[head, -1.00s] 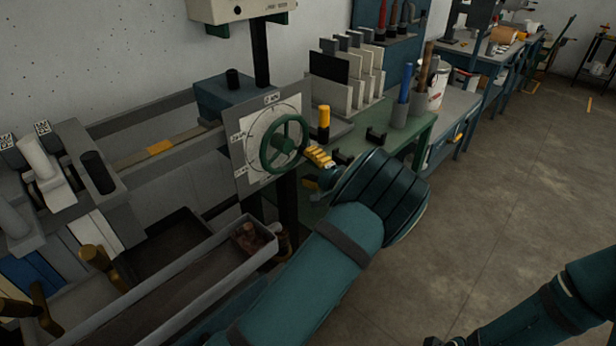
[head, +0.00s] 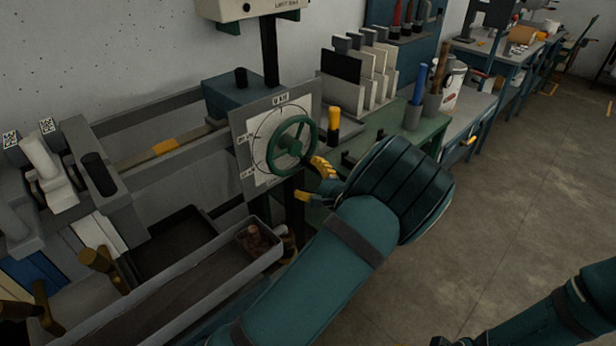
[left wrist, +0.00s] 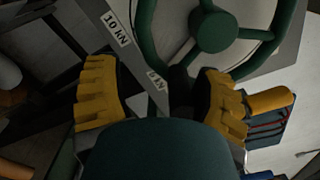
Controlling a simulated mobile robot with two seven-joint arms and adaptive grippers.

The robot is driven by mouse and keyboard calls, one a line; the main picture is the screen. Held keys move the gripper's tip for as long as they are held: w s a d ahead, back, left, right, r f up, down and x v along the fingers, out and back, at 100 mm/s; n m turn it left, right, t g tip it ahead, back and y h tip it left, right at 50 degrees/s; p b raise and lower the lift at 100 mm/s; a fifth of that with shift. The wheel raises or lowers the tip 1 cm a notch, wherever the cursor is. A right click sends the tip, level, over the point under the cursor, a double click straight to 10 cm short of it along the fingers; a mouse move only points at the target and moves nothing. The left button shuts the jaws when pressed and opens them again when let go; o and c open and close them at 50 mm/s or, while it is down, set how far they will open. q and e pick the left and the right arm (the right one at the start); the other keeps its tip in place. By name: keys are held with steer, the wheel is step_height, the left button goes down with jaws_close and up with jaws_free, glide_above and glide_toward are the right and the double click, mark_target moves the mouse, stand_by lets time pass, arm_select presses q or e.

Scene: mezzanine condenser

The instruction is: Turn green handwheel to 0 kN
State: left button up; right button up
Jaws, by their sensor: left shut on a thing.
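The green handwheel (head: 291,146) stands in front of a square grey plate with a round white dial (head: 262,128). A label at the dial's top appears to read 0 kN. My left gripper (head: 311,181), with yellow fingers, is at the wheel's lower right edge. In the left wrist view the handwheel (left wrist: 213,31) fills the top, and the left gripper (left wrist: 165,95) has a finger on each side of a dark part at the rim. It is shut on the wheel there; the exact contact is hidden. A 10 kN label (left wrist: 117,28) shows beside it.
A long grey tray (head: 185,300) lies below left. The floor at right is clear.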

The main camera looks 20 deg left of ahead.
arm_select(q)
steer(key=p+v, duration=0.1)
steer(key=v, duration=1.4)
steer(key=shift+d, duration=0.3)
stand_by(0.9)
steer(key=shift+s+f, duration=0.1)
steer(key=shift+f, duration=0.05)
steer(key=shift+c, duration=0.4)
